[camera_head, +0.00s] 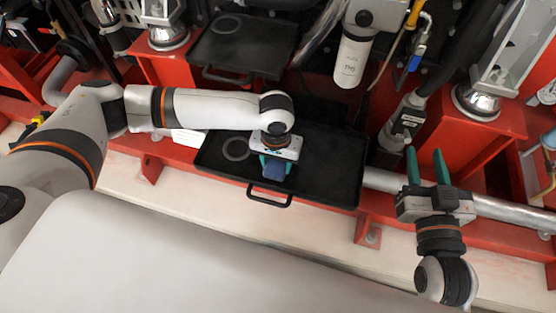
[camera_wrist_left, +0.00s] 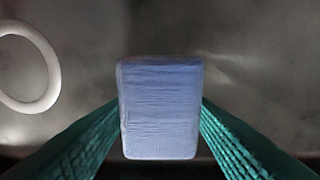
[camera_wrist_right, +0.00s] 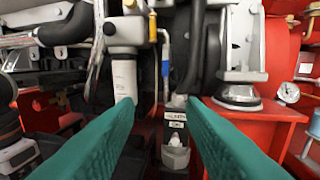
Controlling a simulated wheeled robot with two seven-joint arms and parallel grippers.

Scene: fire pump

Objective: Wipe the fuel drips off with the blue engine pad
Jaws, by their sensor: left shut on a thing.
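The blue engine pad (camera_head: 275,171) is between the green fingers of my left gripper (camera_head: 273,168), over the black drip tray (camera_head: 325,165). In the left wrist view the pad (camera_wrist_left: 160,108) fills the gap between the fingers, with the dark tray surface (camera_wrist_left: 260,60) behind it. I cannot tell whether the pad touches the tray. No fuel drips can be made out clearly; the area under the pad is hidden. My right gripper (camera_head: 427,166) is open and empty, right of the tray, with its fingers pointing toward the machinery; it also shows in the right wrist view (camera_wrist_right: 160,112).
A pale ring (camera_head: 235,149) lies on the tray's left part, left of the pad. The tray has a front handle (camera_head: 270,197). A second black tray (camera_head: 240,45) sits behind. A white filter canister (camera_head: 352,60), red frame blocks (camera_head: 470,140) and a silver pipe (camera_head: 500,209) surround the tray.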

